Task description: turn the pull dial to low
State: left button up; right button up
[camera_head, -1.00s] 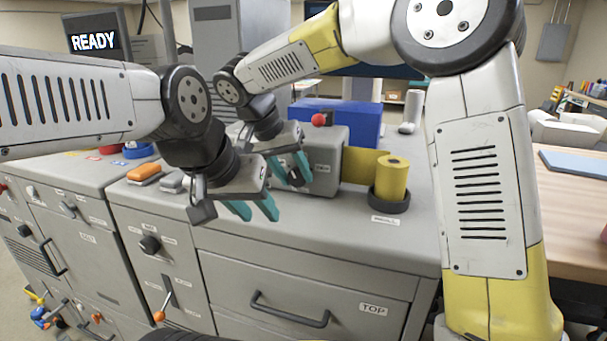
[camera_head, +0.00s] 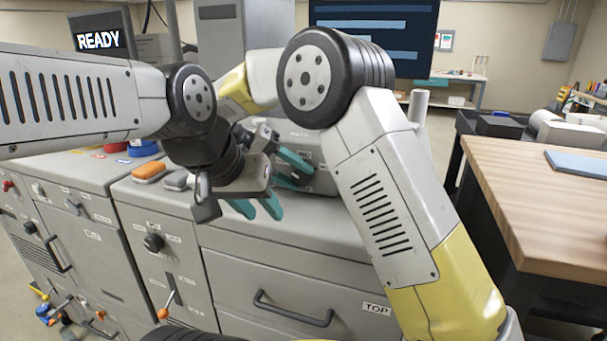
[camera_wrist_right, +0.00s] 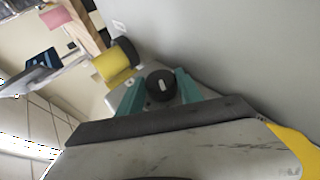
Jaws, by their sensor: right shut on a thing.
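The dial (camera_wrist_right: 160,86) is a black round knob with a white mark, seen in the right wrist view on the front of a grey box. In that view the mark points roughly up. My right gripper (camera_wrist_right: 158,88) has its teal fingers on either side of the dial, shut on it. The box's small label is too blurred to read surely. My left gripper (camera_head: 259,209) is open and empty above the counter's front edge.
The counter (camera_head: 290,238) has drawers, one labelled TOP, and another black knob (camera_head: 153,242) on its front. A wooden table (camera_head: 530,200) is at the right.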

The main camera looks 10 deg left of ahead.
dwell(0.4)
jog(key=o, duration=1.4)
jog(key=shift+c, duration=0.2)
jog(key=v, duration=0.8)
jog(key=shift+f, duration=0.1)
